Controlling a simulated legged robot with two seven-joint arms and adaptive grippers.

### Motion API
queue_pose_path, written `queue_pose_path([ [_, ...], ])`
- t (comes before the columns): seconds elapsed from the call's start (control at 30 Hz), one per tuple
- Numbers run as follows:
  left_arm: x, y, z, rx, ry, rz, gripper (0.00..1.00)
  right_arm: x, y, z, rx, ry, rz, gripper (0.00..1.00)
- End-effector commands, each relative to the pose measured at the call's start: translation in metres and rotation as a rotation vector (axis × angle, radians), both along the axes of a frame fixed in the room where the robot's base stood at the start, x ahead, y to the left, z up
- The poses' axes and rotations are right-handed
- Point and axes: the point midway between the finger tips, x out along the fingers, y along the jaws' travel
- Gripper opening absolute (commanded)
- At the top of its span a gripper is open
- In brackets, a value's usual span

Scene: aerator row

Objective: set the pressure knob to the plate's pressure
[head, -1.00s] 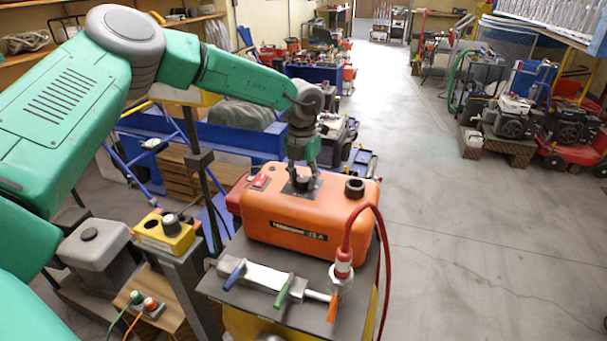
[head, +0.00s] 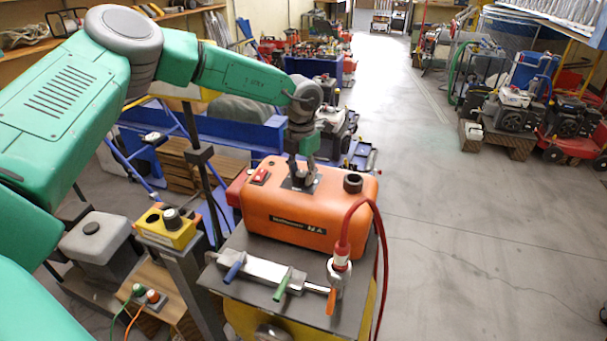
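An orange machine (head: 350,215) sits on a dark-topped stand. A small dark knob (head: 300,179) stands on a dark square on its top, largely hidden by my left gripper (head: 301,172). The gripper points down from above, with its fingers reaching either side of the knob. Whether they press on it is too small to tell. The knob's pointer and scale cannot be read. A black label plate (head: 299,225) with small white lettering is on the machine's front; I cannot read a pressure from it. My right gripper is not in view.
A red switch (head: 260,176) and a black cap (head: 353,183) flank the knob. A red hose (head: 382,250) loops at the right to a fitting by a metal manifold (head: 265,272) with coloured levers. A yellow control box (head: 165,229) stands left.

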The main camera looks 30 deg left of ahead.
Motion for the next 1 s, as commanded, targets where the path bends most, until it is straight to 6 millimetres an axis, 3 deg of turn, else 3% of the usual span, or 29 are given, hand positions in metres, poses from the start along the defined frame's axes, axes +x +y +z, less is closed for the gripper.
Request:
queue_pose_path([
  [0.47, 0.003, 0.000, 0.007, 0.001, -0.001, 0.002, 0.50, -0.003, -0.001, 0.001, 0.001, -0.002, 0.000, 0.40],
  [1.0, 0.002, 0.003, 0.106, -0.001, -0.001, 0.003, 0.50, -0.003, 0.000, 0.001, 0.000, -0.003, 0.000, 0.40],
])
